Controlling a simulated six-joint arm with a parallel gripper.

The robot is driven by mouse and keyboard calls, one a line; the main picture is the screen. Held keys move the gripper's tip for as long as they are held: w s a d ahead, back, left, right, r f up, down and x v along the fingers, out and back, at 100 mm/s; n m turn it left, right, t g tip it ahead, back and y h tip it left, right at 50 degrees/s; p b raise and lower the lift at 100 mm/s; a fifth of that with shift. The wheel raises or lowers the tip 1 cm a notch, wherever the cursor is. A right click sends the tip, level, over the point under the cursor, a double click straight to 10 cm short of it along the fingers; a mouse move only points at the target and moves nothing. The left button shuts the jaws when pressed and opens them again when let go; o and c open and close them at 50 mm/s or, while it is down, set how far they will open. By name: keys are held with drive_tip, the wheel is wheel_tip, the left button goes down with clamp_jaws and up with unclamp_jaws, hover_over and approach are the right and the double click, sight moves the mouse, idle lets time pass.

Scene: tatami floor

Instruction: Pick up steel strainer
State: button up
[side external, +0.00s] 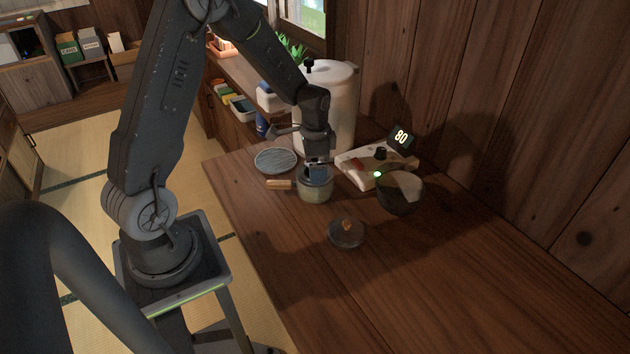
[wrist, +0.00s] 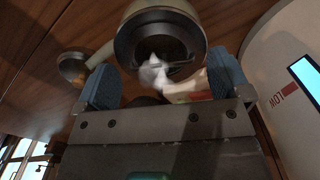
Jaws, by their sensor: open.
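A round dark metallic bowl (side external: 401,192) lies to the right and seems tilted. A round grey ribbed disc (side external: 276,160) lies left of my gripper. I cannot tell for sure which of these is the steel strainer.
A tall white cooker (side external: 328,100) stands close behind my gripper; it also fills the right of the wrist view (wrist: 295,110). A lid (side external: 346,234) lies in front. The front right tabletop is clear.

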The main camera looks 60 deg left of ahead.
drive_tip(key=shift+f, duration=0.1)
drive_tip(key=c, duration=1.2)
